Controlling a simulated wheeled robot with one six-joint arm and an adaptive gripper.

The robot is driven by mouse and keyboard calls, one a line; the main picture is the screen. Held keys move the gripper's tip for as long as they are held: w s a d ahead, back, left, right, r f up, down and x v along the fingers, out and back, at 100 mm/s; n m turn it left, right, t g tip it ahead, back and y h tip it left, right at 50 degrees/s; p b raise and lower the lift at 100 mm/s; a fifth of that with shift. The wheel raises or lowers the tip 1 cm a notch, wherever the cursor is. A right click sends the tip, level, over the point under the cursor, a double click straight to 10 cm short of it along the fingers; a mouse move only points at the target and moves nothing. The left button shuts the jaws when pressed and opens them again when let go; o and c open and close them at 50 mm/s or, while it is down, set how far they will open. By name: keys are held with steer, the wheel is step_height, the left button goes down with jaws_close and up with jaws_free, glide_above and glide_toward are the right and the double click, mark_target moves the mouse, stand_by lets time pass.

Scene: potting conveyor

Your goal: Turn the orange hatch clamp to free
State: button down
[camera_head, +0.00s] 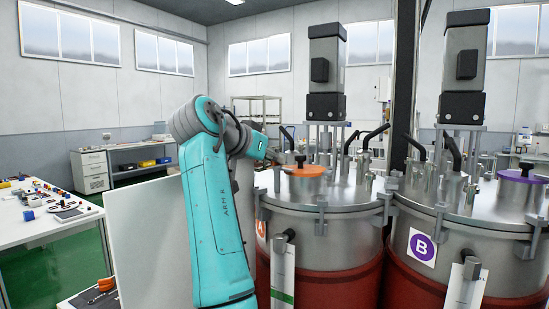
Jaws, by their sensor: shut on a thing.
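The orange hatch clamp (308,171) is a round orange piece with a small upright knob, on top of the steel vessel marked A (330,222). My teal arm reaches in from the left, and my gripper (284,159) is at the clamp's left side, low over the lid. It is small and dark in this view. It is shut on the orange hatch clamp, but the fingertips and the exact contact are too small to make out.
A motor column (325,75) and upright pipes stand close behind the clamp. The vessel marked B (470,235), with a purple hatch (523,175), stands at the right. A white workbench (45,228) with small parts is at the left.

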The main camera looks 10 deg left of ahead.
steer(key=c, duration=1.2)
jaws_free()
steer(key=shift+v, duration=3.8)
